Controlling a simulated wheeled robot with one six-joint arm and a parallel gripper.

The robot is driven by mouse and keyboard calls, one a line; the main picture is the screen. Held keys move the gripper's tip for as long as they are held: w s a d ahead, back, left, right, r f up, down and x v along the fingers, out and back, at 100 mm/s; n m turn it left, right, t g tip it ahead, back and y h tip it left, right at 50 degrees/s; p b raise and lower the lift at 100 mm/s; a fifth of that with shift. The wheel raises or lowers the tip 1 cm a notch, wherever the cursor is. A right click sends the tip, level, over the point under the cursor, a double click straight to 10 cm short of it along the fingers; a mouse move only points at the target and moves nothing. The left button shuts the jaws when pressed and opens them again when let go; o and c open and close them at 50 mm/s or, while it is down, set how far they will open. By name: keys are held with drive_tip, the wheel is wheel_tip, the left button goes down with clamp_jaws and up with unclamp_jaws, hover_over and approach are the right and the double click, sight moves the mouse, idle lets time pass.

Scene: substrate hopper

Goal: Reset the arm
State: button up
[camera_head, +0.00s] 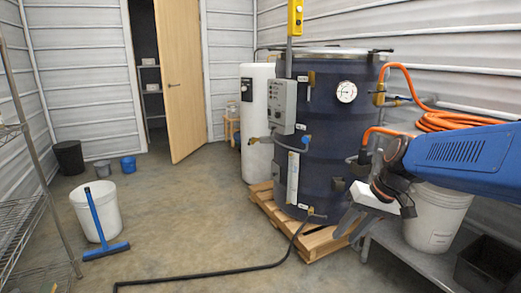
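My blue arm (460,155) reaches in from the right edge, with a dark wrist joint bent downward. My gripper (350,222) hangs below the wrist as a pale grey block with grey parts pointing down and left. It appears in front of the lower right side of the dark blue tank (335,135). I cannot tell whether it touches anything. The finger gap is too small to make out, and I see no object held in it.
The tank stands on a wooden pallet (282,222), with a grey control box (283,105) on its front. A white bucket (437,220) and a bench are below my arm. A black hose (200,276) crosses the mostly clear floor.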

drive_tip(key=s+d+f+t+h, duration=0.1)
drive_tip(key=s+d+h, duration=0.1)
drive_tip(key=s, duration=0.7)
drive_tip(key=s+d+f+t+h, duration=0.1)
drive_tip(key=s+d+f+h, duration=0.1)
drive_tip(key=s, duration=0.7)
drive_tip(key=shift+s+d+f+t, duration=0.2)
drive_tip(key=shift+d+f+t, duration=0.1)
drive_tip(key=shift+d, duration=0.5)
